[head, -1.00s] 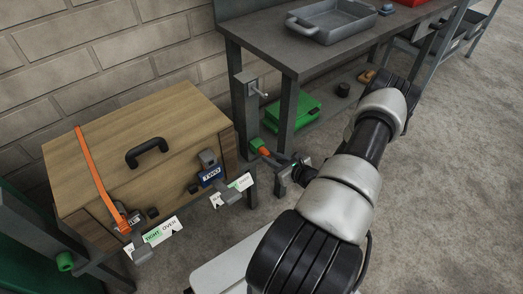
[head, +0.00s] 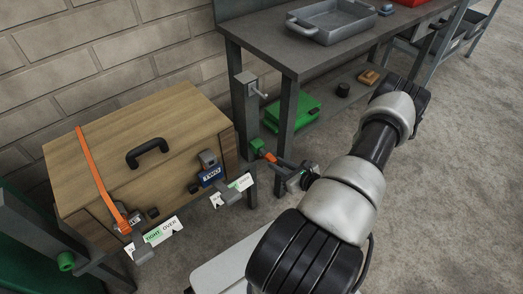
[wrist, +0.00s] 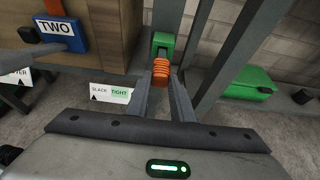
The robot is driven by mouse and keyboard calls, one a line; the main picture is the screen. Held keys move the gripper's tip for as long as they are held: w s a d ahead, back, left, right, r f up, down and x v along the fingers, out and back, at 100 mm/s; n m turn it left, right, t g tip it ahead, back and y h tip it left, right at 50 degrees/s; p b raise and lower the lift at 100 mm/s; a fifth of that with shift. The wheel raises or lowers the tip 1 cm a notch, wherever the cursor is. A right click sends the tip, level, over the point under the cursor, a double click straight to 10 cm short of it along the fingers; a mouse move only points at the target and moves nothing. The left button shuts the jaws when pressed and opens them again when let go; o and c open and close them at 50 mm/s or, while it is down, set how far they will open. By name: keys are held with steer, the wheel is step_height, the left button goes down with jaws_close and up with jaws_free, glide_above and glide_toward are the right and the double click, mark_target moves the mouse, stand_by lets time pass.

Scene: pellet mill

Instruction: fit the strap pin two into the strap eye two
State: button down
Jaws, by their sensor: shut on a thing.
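An orange ribbed piece (wrist: 160,78), which I take for strap pin two, is between my two fingers in the wrist view. It also shows in the head view (head: 269,157). My gripper (head: 276,161) is shut on it, close in front of a green holder (head: 257,145) on the bench leg. The holder also shows in the wrist view (wrist: 163,41); I cannot tell whether the pin still touches it. The blue block marked TWO (head: 211,174) is on the front of the wooden box, left of my gripper. I cannot make out the opening of strap eye two.
The wooden box (head: 95,155) has a black handle and an orange strap (head: 95,170) on its left. A SLACK/TIGHT card (wrist: 110,92) stands left of my fingers. The bench (head: 263,45) and its legs are close behind. A green case (head: 293,110) lies underneath.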

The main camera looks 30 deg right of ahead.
steer(key=shift+s+d, duration=0.1)
steer(key=shift+s, duration=1.4)
